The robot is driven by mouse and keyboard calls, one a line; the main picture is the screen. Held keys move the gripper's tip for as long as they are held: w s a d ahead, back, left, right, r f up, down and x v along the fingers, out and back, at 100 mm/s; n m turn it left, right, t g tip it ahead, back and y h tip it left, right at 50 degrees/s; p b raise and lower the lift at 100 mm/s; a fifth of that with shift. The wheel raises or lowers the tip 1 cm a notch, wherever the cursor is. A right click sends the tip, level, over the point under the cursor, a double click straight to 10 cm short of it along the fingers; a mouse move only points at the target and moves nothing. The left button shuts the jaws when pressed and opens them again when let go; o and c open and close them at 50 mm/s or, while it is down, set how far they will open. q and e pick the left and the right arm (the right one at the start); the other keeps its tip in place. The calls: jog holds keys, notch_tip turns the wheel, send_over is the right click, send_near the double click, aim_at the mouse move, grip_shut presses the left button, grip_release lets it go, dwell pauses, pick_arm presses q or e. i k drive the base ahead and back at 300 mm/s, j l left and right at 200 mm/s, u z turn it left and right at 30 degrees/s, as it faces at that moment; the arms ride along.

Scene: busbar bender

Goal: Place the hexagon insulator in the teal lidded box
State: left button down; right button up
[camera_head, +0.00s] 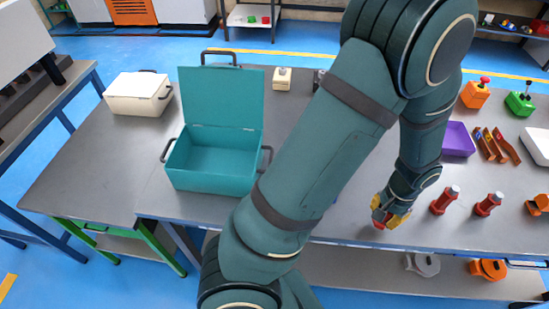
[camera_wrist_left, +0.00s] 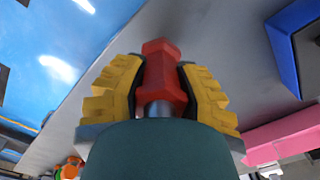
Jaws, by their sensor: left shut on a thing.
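The hexagon insulator (camera_wrist_left: 161,75) is red with a six-sided end, seen in the left wrist view between the yellow finger pads. My left gripper (camera_head: 386,216) is shut on it near the table's front edge. In the head view only a bit of red shows at the fingertips. I cannot tell whether it touches the table. The teal lidded box (camera_head: 212,183) stands left of my arm with its lid (camera_head: 222,98) raised. The part of its inside that I see is empty. My right gripper is not in view.
Two red posts with silver tops (camera_head: 445,200) (camera_head: 488,204) stand right of the gripper. A purple bin (camera_head: 458,139), copper-coloured bars (camera_head: 495,145) and orange and green boxes (camera_head: 475,95) (camera_head: 519,103) lie behind. A white lidded box (camera_head: 138,94) stands far left. My arm crosses the table middle.

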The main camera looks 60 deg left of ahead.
aim_at(221, 169)
jog(key=k+j+z, duration=0.1)
jog(key=k+j, duration=0.4)
jog(key=k+j+z, duration=0.15)
jog(key=k+j, duration=0.35)
jog(key=k+j+z, duration=0.1)
jog(key=k+j, duration=0.25)
jog(key=k, duration=0.35)
jog(key=i, duration=0.5)
